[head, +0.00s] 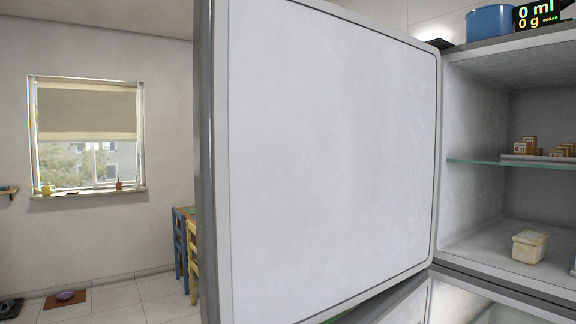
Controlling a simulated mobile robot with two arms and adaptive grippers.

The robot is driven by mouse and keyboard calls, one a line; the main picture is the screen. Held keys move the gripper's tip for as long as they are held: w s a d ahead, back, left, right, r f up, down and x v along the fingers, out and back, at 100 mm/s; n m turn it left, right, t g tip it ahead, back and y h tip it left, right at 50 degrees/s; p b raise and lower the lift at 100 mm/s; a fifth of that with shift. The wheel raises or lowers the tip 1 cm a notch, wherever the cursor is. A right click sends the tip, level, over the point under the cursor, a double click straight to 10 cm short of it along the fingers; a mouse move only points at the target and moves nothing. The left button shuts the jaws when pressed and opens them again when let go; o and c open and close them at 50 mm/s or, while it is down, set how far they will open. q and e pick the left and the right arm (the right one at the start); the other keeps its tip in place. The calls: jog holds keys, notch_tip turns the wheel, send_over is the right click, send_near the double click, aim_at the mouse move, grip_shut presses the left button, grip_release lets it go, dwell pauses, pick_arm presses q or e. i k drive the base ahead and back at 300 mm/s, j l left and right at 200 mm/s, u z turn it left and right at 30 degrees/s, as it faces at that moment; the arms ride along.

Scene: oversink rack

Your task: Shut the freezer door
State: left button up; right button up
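The freezer door (325,160) stands wide open and fills the middle of the head view, its pale inner face toward me. Its hinge side is at the right, next to the open freezer compartment (475,150). Its free edge (206,160) is at the left. Inside the compartment are a glass shelf (485,163) with small boxes (527,146) on a tray, and a cream tub (529,247) on the floor. Neither of my grippers is in view.
Below, another door (405,305) also stands open beside a lower compartment (505,312). A blue pot (491,22) and a black display (537,14) sit on top. At the left are a window (88,135), chairs (187,250) and open tiled floor (125,300).

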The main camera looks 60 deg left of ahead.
aim_at(316, 124)
jog(key=k+j, duration=0.1)
jog(key=j, duration=0.35)
jog(key=k+j+z, duration=0.1)
jog(key=j, duration=0.3)
jog(key=k+j, duration=0.1)
jog(key=j, duration=0.35)
jog(key=k+j+z, duration=0.1)
jog(key=j, duration=0.3)
jog(key=k+j, duration=0.1)
jog(key=j, duration=0.35)
jog(key=k+j+z, duration=0.1)
jog(key=j, duration=0.3)
jog(key=k+j, duration=0.1)
jog(key=j, duration=0.45)
